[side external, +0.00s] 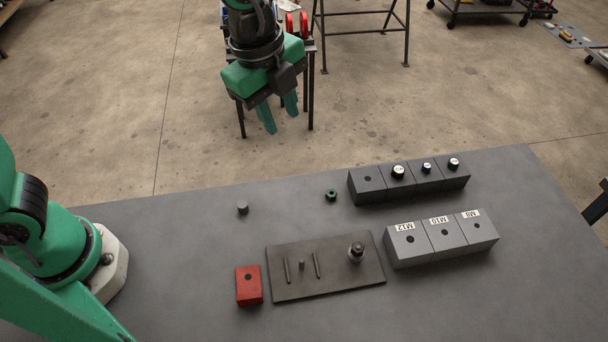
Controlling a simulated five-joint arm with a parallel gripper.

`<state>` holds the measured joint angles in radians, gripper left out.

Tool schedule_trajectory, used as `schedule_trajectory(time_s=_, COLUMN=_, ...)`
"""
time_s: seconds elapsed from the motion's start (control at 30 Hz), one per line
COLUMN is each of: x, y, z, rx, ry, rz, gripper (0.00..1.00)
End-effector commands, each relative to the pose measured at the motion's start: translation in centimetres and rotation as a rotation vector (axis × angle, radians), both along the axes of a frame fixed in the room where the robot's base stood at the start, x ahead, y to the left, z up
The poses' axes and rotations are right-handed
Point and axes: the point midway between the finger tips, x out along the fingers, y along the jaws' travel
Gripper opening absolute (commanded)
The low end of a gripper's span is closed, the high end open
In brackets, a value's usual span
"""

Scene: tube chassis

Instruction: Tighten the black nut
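A dark plate (325,285) lies on the grey table. Near its right end stands a short post with a black nut-like top (357,247) and a lighter silver part below it. I cannot tell how far the top is screwed down. My gripper (281,119) hangs high at the back, well away from the plate. Its two green fingers are apart, with nothing seen between them.
The plate also bears pins and two slots. A red block (249,286), a grey cylinder (242,207) and a small green-black ring (331,196) stand nearby. Dark blocks (369,187) and grey labelled blocks (407,245) stand to the right. The front right table is clear.

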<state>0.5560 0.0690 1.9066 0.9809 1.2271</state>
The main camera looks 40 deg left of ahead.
Motion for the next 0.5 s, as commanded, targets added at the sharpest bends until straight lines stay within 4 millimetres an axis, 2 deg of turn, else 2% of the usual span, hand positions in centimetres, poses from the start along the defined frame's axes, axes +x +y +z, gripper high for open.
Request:
schedule_trajectory(time_s=0.03, x=0.1, y=-1.6, z=-0.8, rx=0.018, ry=0.01, rz=-0.083, gripper=0.32)
schedule_trajectory(time_s=0.27, x=0.0, y=-8.2, z=-4.2, rx=0.086, ry=0.04, rz=-0.464, gripper=0.32)
schedule_trajectory(time_s=0.5, x=-1.4, y=-14.5, z=-8.4, rx=0.144, ry=0.072, rz=-0.843, gripper=0.32)
